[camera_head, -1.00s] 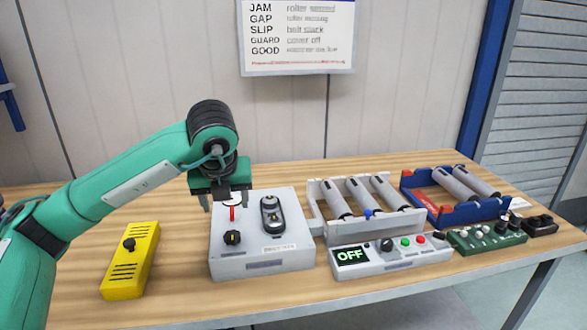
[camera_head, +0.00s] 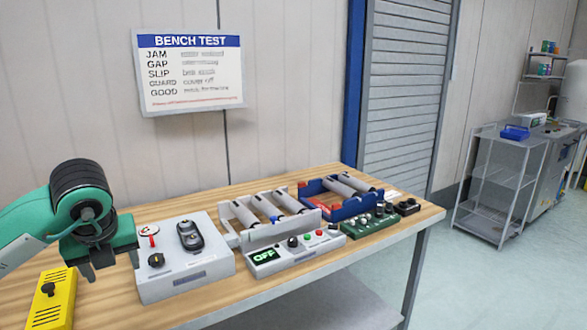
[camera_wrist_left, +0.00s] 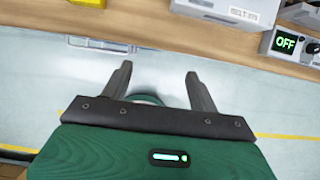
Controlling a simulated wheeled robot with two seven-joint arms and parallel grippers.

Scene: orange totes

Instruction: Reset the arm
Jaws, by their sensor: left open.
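My green left arm (camera_head: 25,222) comes in from the left. My right gripper is in neither view.
A shelf cart (camera_head: 500,185) stands right, beyond open floor.

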